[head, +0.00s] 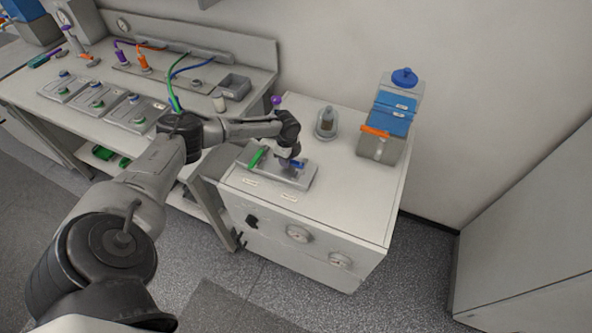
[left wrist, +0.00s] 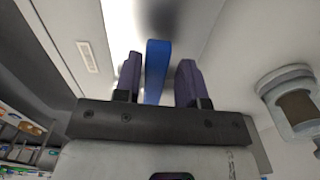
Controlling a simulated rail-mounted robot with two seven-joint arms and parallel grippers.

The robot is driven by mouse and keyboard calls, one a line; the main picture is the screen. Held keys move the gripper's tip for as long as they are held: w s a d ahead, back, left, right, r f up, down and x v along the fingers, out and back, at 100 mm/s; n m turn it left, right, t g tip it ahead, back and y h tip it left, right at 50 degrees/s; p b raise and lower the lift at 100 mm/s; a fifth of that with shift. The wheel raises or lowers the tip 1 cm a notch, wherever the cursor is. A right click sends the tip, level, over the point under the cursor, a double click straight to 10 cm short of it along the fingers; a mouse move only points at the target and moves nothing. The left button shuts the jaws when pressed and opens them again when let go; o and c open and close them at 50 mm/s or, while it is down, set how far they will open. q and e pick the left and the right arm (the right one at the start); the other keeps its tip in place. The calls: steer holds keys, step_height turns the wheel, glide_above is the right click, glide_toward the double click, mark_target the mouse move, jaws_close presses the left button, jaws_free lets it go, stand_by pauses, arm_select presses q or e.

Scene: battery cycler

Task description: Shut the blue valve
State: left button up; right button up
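The blue valve's handle (head: 297,164) is on a grey valve plate (head: 290,183) on top of the white cabinet. A green valve handle (head: 257,158) is at the left of the same plate. My left gripper (head: 290,160) is down at the blue handle, and the wrist partly hides it in the head view. In the left wrist view, the blue handle (left wrist: 156,70) stands between the two purple-grey fingers of my left gripper (left wrist: 160,80). The fingers are apart, with a clear gap on the right and a smaller one on the left. My right gripper is not in view.
A glass-domed vessel (head: 326,122) stands behind the plate, and a blue-and-grey container (head: 388,125) stands at the cabinet's right. A purple knob (head: 276,100) rises behind my wrist. The cabinet top's front right is clear. The left bench (head: 60,105) holds several trays and cables.

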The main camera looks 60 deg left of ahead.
arm_select(q)
step_height(320, 180, up, 7)
steer(key=p, duration=0.6)
steer(key=shift+w+a+r, duration=0.1)
steer(key=shift+w+r, duration=0.05)
